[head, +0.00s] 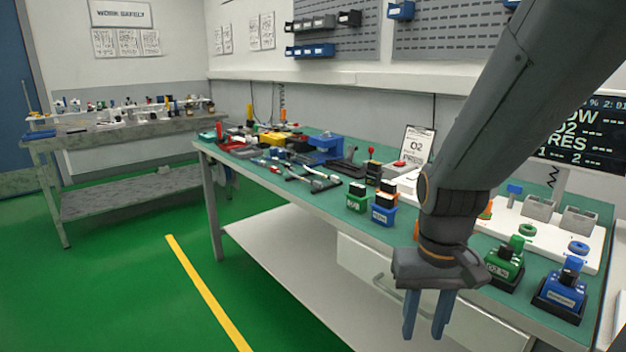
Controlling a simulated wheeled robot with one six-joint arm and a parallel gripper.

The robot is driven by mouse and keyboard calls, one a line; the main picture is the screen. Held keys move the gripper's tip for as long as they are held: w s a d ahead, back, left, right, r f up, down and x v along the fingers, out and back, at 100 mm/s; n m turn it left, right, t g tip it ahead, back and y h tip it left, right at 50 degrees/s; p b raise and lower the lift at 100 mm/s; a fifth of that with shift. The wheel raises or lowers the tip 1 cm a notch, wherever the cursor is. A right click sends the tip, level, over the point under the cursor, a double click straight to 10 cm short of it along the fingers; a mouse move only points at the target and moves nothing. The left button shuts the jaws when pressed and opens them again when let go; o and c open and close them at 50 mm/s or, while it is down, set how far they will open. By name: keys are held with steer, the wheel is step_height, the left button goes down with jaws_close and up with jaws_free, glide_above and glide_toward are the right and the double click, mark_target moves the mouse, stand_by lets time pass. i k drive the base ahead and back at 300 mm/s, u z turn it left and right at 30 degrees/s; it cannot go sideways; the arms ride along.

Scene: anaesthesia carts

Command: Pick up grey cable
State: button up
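My gripper (425,330) hangs at the end of my arm, in front of the near edge of the green-topped workbench (300,205). Its two blue fingers point down with a gap between them, and nothing shows in the gap. I cannot make out a grey cable for certain. Dark cords hang on the wall behind the bench, and a dark coiled cord (553,176) hangs below the monitor at the right. My arm hides part of the bench top.
Green (504,265) and blue (564,288) vaporizer-like units stand at the bench's near right. Tools crowd the far end. A drawer (385,285) is under the bench. The floor at left is clear.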

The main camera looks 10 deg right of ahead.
mark_target(318, 185)
steer(key=z, duration=0.05)
steer(key=k, duration=0.35)
steer(key=u, duration=1.05)
steer(key=i, duration=0.95)
steer(key=z, duration=0.5)
steer(key=i, duration=1)
steer(key=z, duration=0.75)
